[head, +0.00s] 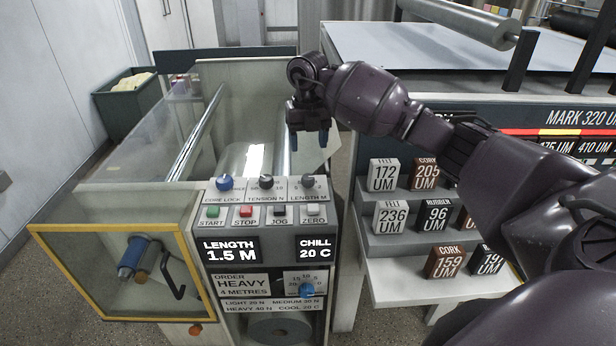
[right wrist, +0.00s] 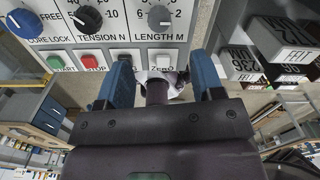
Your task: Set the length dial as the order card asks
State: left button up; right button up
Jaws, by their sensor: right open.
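The length dial, a grey knob marked LENGTH M (head: 308,182), is at the right end of the control panel's top row. It also shows in the right wrist view (right wrist: 158,18), straight ahead of my fingers; its exact setting is hard to read. The order card (head: 242,284) reads HEAVY, 4 METRES. The display (head: 231,250) reads LENGTH 1.5 M. My right gripper (head: 309,140) is open and empty, pointing down above and behind the dial in the head view. In the wrist view its blue fingertips (right wrist: 163,75) are apart, with the ZERO button between them. My left gripper is out of view.
The tension knob (head: 266,182) and core lock knob (head: 224,183) sit left of the dial. START, STOP, JOG and ZERO buttons (head: 313,210) lie just below. A chill dial (head: 306,289) is lower down. Labelled blocks (head: 384,174) stand on a stepped rack at right.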

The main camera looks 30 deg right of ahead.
aim_at(308, 177)
notch_tip(308, 177, down, 10)
jog(key=shift+a+r+p, duration=0.1)
jog(key=shift+r+p, duration=0.15)
jog(key=shift+p, duration=0.3)
jog(key=shift+f, duration=0.6)
jog(key=c, duration=0.9)
